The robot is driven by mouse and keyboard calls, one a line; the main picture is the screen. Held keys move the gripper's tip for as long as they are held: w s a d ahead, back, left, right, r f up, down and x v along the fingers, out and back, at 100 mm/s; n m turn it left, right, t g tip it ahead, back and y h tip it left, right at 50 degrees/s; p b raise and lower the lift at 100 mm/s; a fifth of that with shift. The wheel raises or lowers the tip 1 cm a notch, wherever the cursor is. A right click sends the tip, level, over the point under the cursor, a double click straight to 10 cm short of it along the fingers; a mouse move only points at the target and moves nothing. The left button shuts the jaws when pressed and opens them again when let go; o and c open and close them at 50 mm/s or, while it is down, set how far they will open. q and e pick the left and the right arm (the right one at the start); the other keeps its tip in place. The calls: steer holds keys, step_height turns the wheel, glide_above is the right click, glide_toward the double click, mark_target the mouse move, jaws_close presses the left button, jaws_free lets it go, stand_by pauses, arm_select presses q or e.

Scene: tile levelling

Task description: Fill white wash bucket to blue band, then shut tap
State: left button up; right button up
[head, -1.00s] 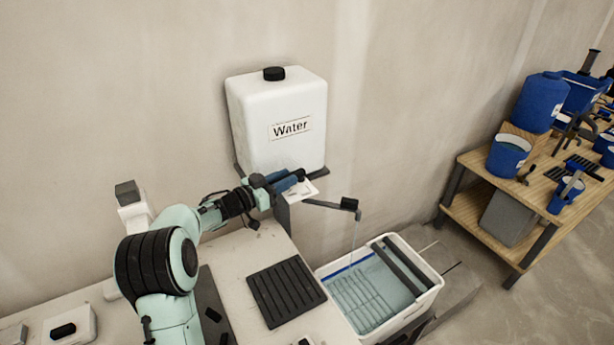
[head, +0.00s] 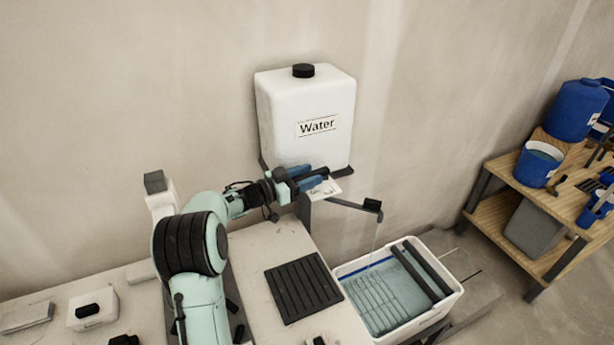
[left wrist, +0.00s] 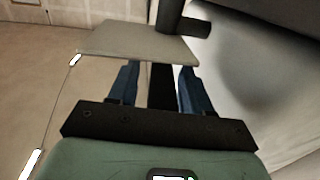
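The white wash bucket (head: 447,305) is a rectangular tub at the lower right in the head view. Pale blue water (head: 385,300) lies in it, its surface close below the blue band (head: 368,266) on the inner back wall; I cannot tell the exact gap. A thin, faint stream falls from the dark spout (head: 372,205). My left gripper (head: 320,178) is under the white water tank (head: 305,115), by the tap. In the left wrist view its blue fingers (left wrist: 158,82) stand apart, pointing at a flat grey plate (left wrist: 135,42). The tap handle is not clear. My right gripper is out of view.
A black ribbed mat (head: 302,287) lies on the pale bench left of the bucket. Dark bars (head: 427,272) span the bucket's right side. A wooden shelf table (head: 510,205) with blue buckets stands at the right. The wall is close behind the tank.

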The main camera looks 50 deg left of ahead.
mark_target(307, 175)
arm_select(q)
steer(key=shift+r, duration=0.1)
step_height(307, 175, up, 20)
steer(key=p, duration=0.2)
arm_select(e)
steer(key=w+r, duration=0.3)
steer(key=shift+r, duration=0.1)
